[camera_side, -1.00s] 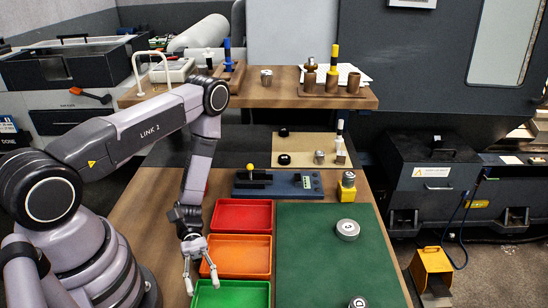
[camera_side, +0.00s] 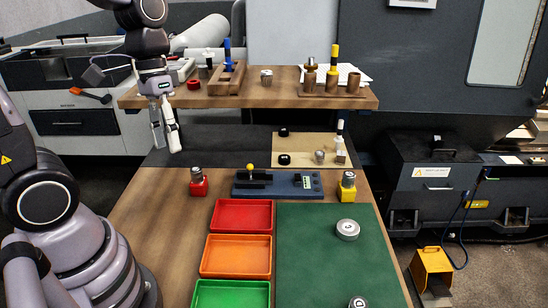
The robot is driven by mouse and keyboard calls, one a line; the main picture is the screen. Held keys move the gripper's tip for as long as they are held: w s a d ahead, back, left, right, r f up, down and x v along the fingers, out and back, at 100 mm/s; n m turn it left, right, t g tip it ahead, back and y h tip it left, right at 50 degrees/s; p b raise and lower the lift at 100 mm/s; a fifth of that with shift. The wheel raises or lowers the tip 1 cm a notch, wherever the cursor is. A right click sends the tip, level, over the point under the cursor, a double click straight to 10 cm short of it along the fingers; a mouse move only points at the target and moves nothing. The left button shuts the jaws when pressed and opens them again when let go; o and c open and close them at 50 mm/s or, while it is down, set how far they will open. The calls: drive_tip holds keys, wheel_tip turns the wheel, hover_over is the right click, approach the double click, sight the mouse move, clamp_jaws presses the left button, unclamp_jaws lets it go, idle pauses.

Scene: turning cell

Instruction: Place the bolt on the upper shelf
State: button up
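I cannot tell for sure which part is the bolt. A small silver part (camera_side: 266,77) stands on the upper shelf (camera_side: 225,100), and a similar one (camera_side: 319,157) stands on the beige mat (camera_side: 295,142) below. My gripper (camera_side: 168,148) points down at the left, just in front of the shelf's left end and over the back of the bench. Its fingers are close together, seen at an angle, and I see nothing between them. Whether they are open or shut is unclear.
Wooden holders with a blue-topped tool (camera_side: 227,52) and a yellow-topped tool (camera_side: 333,58) stand on the shelf, with a red ring (camera_side: 193,84) at left. Red (camera_side: 242,201), orange (camera_side: 209,256) and green (camera_side: 196,293) trays line the bench beside a green mat (camera_side: 330,255).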

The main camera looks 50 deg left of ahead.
drive_tip(key=s+a+r+m+t+y, duration=0.1)
drive_tip(key=s+a+r+t+y, duration=0.1)
drive_tip(key=r+t, duration=0.3)
wheel_tip(320, 180, up, 2)
drive_tip(key=shift+s+a+r+t, duration=0.15)
drive_tip(key=shift+s+t, duration=0.25)
drive_tip(key=shift+s, duration=0.4)
drive_tip(key=shift+o, duration=0.6)
drive_tip(key=shift+s+a+r+t+y, duration=0.25)
drive_tip(key=shift+s+r+t+y, duration=0.05)
drive_tip(key=shift+r+t, duration=0.1)
drive_tip(key=shift+f, duration=0.1)
